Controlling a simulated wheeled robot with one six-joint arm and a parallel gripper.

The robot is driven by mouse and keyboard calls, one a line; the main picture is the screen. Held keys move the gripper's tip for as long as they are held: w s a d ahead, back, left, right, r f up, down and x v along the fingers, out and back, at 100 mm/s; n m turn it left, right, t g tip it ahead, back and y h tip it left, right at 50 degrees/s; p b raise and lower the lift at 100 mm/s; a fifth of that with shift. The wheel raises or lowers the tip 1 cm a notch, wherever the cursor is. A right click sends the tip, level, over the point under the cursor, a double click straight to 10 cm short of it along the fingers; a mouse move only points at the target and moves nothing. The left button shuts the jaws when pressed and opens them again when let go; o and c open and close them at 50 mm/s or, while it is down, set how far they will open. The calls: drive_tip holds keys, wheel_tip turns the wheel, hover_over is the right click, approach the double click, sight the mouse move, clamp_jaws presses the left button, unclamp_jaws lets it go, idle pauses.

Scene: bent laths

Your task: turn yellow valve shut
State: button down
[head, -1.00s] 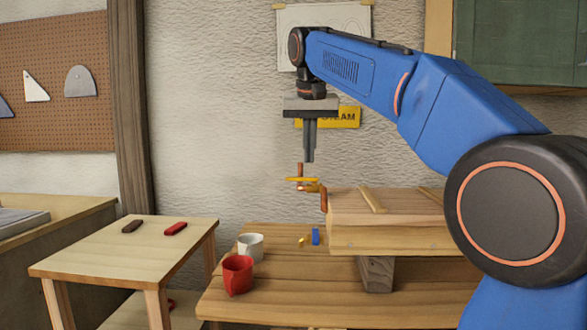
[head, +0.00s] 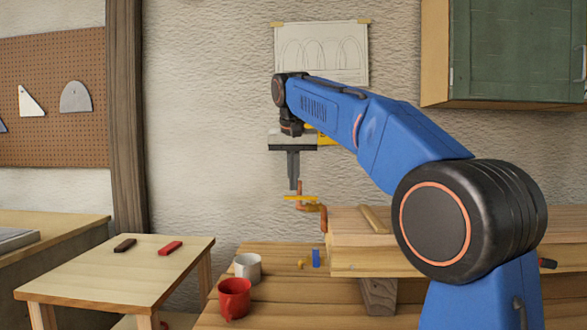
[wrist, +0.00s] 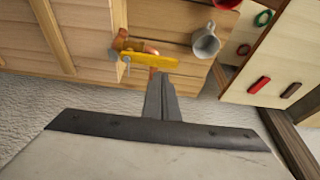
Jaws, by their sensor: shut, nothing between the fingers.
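The yellow valve handle (head: 299,198) sits on an orange-brown pipe (head: 312,207) at the left end of the wooden box, near the wall. In the wrist view the yellow handle (wrist: 148,59) lies just beyond the fingertips, across the copper-coloured pipe (wrist: 128,44). My gripper (head: 293,186) points straight down with its fingers shut and empty, just above and slightly left of the handle in the head view.
The wooden box (head: 375,262) rests on a block on the bench. A red mug (head: 234,298), a white mug (head: 247,266) and a small blue item (head: 316,258) stand on the bench. A side table (head: 110,275) at left holds a dark and a red piece.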

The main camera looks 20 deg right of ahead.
drive_tip(key=shift+x, duration=1.15)
drive_tip(key=shift+s+a+n, duration=0.1)
drive_tip(key=shift+s+n, duration=0.2)
drive_tip(key=shift+n, duration=0.3)
drive_tip(key=n, duration=0.1)
drive_tip(key=s+n+y, duration=0.1)
drive_tip(key=shift+s+a+n, duration=0.15)
drive_tip(key=shift+a+n, duration=0.1)
drive_tip(key=shift+n, duration=0.05)
drive_tip(key=s+d+n+g+y, duration=0.1)
drive_tip(key=s+d+n+y, duration=0.1)
drive_tip(key=s+n, duration=0.4)
drive_tip(key=shift+d+n+y, duration=0.2)
drive_tip(key=shift+n+y, duration=0.4)
drive_tip(key=shift+n, duration=1.4)
drive_tip(key=shift+s+d, duration=0.15)
drive_tip(key=shift+s, duration=0.05)
drive_tip(key=shift+s, duration=0.15)
drive_tip(key=shift+s+a, duration=0.35)
drive_tip(key=shift+s, duration=0.2)
